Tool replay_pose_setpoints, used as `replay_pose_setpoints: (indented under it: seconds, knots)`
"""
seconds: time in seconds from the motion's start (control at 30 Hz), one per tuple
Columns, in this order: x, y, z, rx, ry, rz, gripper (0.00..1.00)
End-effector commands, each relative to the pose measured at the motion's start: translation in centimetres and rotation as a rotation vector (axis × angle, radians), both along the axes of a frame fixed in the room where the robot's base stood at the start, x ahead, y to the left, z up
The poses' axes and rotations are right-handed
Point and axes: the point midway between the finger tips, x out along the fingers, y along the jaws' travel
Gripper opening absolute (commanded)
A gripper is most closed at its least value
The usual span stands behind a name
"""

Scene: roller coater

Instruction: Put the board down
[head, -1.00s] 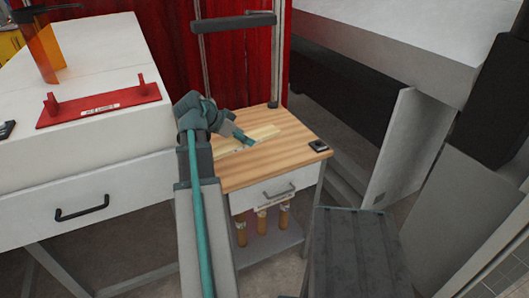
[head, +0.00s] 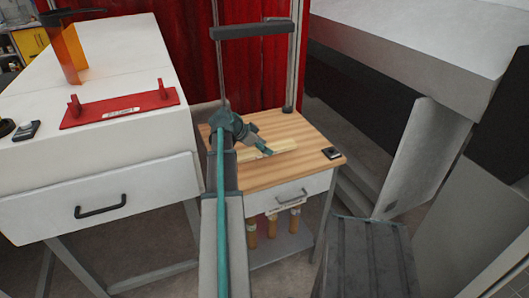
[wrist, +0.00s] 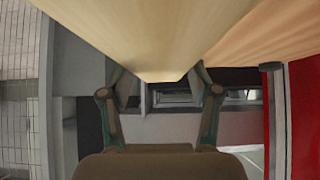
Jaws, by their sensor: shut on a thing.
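The board is a pale wooden strip (head: 282,147) over the wooden tabletop (head: 300,170) of the small workbench. My gripper (head: 266,151) is at the board's near side and shut on it. In the wrist view the board (wrist: 150,35) fills the upper middle, with the fingers of my gripper (wrist: 160,85) on either side of its narrowing end. The tabletop (wrist: 250,45) shows at the right there. My arm hides part of the board's left end in the head view. I cannot tell whether the board touches the tabletop or hangs just above it.
A small black device (head: 332,153) sits at the tabletop's right corner. A white cabinet (head: 100,195) with a red handled plate (head: 120,106) stands left. A red curtain (head: 260,75) hangs behind. A dark ribbed surface (head: 370,255) is at front right. The tabletop's front is clear.

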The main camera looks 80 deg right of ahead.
Motion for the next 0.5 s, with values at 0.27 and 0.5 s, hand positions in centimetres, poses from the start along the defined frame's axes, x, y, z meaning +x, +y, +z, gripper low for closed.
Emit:
replay_pose_setpoints:
  seconds: [0.27,0.5]
  knots:
    - [0.3,-1.2,-1.3,0.000,0.000,0.000,0.16]
    - [0.3,-1.2,-4.2,0.001,0.001,0.000,0.16]
